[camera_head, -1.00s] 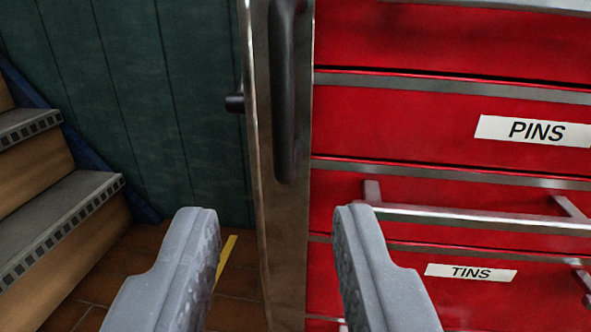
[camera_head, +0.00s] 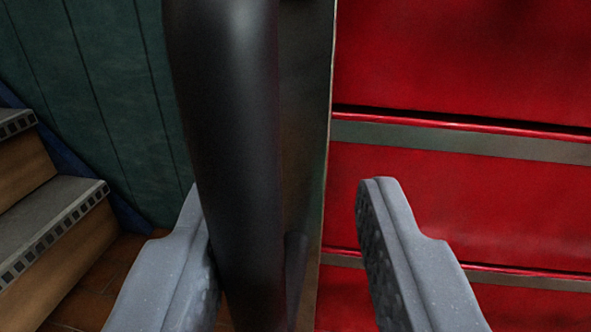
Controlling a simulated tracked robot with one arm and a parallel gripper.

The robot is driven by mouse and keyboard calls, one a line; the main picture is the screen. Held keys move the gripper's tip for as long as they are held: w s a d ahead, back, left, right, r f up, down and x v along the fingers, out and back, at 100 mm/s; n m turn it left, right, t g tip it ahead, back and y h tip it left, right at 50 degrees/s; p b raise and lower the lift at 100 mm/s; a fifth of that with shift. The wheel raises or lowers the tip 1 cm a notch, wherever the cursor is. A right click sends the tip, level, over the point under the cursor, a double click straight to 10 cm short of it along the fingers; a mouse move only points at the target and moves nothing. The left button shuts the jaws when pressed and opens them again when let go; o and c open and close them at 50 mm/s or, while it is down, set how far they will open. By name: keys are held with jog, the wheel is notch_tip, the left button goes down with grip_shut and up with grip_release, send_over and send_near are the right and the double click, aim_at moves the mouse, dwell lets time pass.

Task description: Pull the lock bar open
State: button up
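The lock bar (camera_head: 312,130) is a metal upright strip along the left side of the red drawer cabinet. Its black handle (camera_head: 232,150) stands out from it, large and close to the camera. My gripper (camera_head: 285,190) is open, with one finger on each side of the handle. The left finger is close to the handle, partly hidden behind it; I cannot tell if they touch. The right finger is clear of it, in front of the red drawers. The handle's upper end is out of the picture.
The red drawers (camera_head: 450,195) fill the right side. At the left are steps (camera_head: 50,215) with dark treads, and a green panelled wall (camera_head: 120,110) behind them. A little tiled floor (camera_head: 100,285) shows below.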

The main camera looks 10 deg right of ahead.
jog(key=shift+a, duration=0.35)
jog(key=shift+c, duration=0.9)
jog(key=shift+w+a, duration=0.1)
grip_shut()
jog(key=shift+d, duration=0.2)
jog(key=shift+a+r, duration=0.1)
jog(key=shift+a+h, duration=0.25)
jog(key=shift+h, duration=0.05)
jog(key=shift+p, duration=0.3)
